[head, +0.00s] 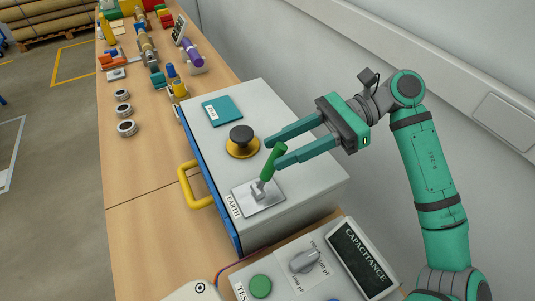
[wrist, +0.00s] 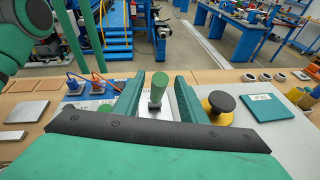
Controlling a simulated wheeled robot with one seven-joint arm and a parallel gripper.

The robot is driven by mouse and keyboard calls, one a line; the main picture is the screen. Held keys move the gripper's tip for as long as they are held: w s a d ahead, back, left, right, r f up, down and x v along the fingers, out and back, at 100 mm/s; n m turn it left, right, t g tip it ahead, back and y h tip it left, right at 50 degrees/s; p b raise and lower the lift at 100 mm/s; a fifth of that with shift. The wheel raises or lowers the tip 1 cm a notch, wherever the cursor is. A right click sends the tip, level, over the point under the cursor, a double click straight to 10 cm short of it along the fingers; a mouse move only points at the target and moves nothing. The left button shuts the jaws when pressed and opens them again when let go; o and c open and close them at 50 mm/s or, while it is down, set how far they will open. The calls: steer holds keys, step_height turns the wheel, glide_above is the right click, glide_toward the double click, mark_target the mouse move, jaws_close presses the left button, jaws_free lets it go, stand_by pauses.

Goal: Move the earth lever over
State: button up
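The earth lever (head: 272,166) is a green handle on a grey metal plate (head: 251,206) marked EARTH, on top of a grey box (head: 310,185). It leans up and to the right in the head view. My gripper (head: 271,151) is open, with its two green fingers spread on either side of the upper part of the handle. In the wrist view the round green top of the lever (wrist: 159,83) stands between the fingers, with a gap on each side. No firm contact shows.
A black knob on a yellow base (head: 242,141) sits close beside one finger. A teal plate (head: 222,110) lies behind it on the box. A yellow handle (head: 194,186) sticks out from the box front. A capacitance tester (head: 310,265) stands nearer the camera.

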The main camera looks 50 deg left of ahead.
steer(key=v, duration=0.6)
steer(key=shift+d+r, duration=0.1)
steer(key=shift+r, duration=0.05)
stand_by(0.3)
